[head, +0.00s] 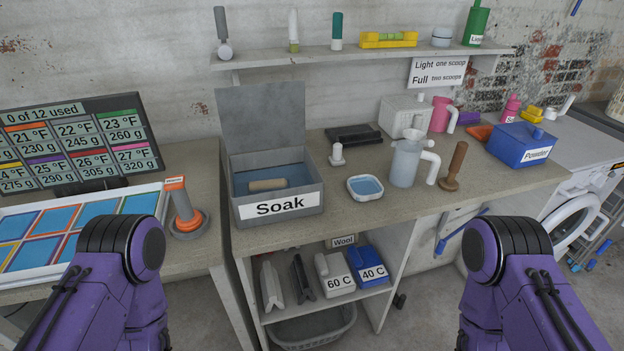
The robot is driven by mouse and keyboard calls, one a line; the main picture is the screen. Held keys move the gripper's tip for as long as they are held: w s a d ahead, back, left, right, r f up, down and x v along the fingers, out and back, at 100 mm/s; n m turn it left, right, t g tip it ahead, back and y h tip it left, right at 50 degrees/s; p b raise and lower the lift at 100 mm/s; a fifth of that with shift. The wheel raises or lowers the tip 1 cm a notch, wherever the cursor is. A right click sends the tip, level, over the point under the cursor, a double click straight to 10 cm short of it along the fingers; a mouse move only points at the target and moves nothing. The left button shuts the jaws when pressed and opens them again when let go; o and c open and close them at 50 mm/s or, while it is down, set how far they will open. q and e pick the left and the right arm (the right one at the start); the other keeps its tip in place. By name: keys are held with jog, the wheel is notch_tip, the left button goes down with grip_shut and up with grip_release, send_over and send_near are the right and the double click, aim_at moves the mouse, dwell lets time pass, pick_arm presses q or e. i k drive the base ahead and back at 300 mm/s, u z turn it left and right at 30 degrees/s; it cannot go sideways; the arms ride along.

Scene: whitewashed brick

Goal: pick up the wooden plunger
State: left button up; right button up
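The wooden plunger (455,167) stands upright on the worktop (336,222), its brown handle leaning slightly to the right above a rounded brown foot. It is just right of a grey-white jug (404,163) with a white handle, and nothing covers it. My purple arms show at the lower left and lower right, well in front of the plunger. Neither gripper is in view, so I cannot see their fingers. Nothing is seen touching the plunger.
A grey lidded box marked Soak (277,206) stands open with a pale wooden cylinder (267,184) inside. A small dish of blue liquid (366,187) sits left of the jug. A blue Powder box (520,146) is right of the plunger. A shelf (345,56) hangs above.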

aim_at(448, 183)
jog(key=k, duration=0.5)
jog(key=z, duration=1.55)
jog(key=i, duration=1.2)
jog(key=u, duration=0.7)
